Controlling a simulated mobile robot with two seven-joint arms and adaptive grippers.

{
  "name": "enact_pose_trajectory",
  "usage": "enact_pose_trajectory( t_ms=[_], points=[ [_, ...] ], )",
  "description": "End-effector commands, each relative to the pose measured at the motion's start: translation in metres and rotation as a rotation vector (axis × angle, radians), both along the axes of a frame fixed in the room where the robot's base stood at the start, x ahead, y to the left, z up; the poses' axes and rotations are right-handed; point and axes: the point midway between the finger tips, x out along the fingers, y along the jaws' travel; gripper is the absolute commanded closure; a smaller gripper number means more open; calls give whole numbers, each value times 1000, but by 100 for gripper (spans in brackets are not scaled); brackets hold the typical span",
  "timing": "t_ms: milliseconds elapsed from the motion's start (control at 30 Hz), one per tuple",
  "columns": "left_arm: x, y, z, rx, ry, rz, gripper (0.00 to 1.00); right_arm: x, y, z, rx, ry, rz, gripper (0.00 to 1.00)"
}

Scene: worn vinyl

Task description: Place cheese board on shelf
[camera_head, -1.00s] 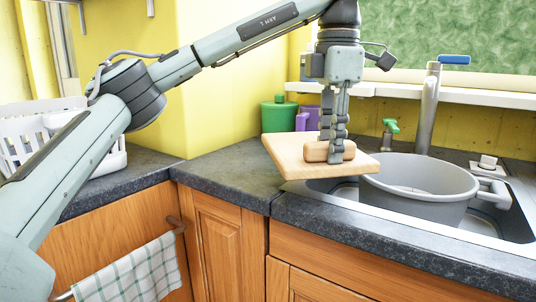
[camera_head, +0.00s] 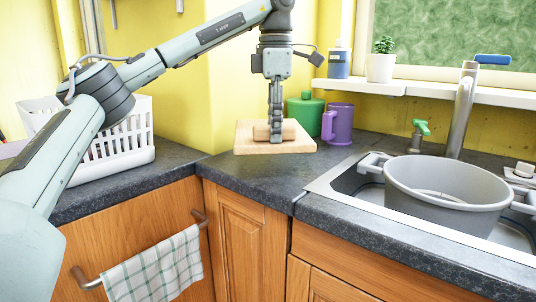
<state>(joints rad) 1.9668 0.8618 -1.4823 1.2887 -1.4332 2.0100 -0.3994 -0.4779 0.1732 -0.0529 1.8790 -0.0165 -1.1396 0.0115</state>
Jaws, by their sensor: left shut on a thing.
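The cheese board (camera_head: 300,147) is a pale square wooden board with a thick rounded wooden grip on top. My left gripper (camera_head: 275,135) points down from above, its fingers shut on that grip. The board is level at the counter corner, in front of the green canister; I cannot tell whether it touches the counter. A white shelf (camera_head: 440,94) runs below the window at the back right, which may be the task's shelf. My right gripper is not in view.
A green canister (camera_head: 305,114) and a purple mug (camera_head: 338,124) stand behind the board. A grey pot (camera_head: 445,190) sits in the sink below the tap (camera_head: 462,110). A white dish rack (camera_head: 125,135) is left. A plant (camera_head: 381,62) and bottle (camera_head: 339,60) occupy the shelf's left end.

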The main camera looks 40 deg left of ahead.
Motion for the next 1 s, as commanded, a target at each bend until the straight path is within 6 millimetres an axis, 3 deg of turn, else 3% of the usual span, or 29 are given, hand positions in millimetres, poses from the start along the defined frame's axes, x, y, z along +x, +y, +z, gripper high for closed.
enact_pose_trajectory(
  t_ms=[100, 133, 300, 533, 733, 1000],
  points=[
    [1, 17, 2, 0, -4, 3, 100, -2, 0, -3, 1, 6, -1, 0],
    [1, 16, -6, 0, -1, -1, 100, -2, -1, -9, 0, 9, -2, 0],
    [1, 15, -23, 0, -4, -1, 100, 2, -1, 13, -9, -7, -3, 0],
    [1, 15, -35, 0, -4, 0, 100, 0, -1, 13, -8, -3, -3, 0],
    [1, 14, -61, 0, -4, -1, 100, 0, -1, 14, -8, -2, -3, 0],
    [2, 18, -68, 0, -6, -1, 100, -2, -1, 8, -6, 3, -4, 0]
  ],
)
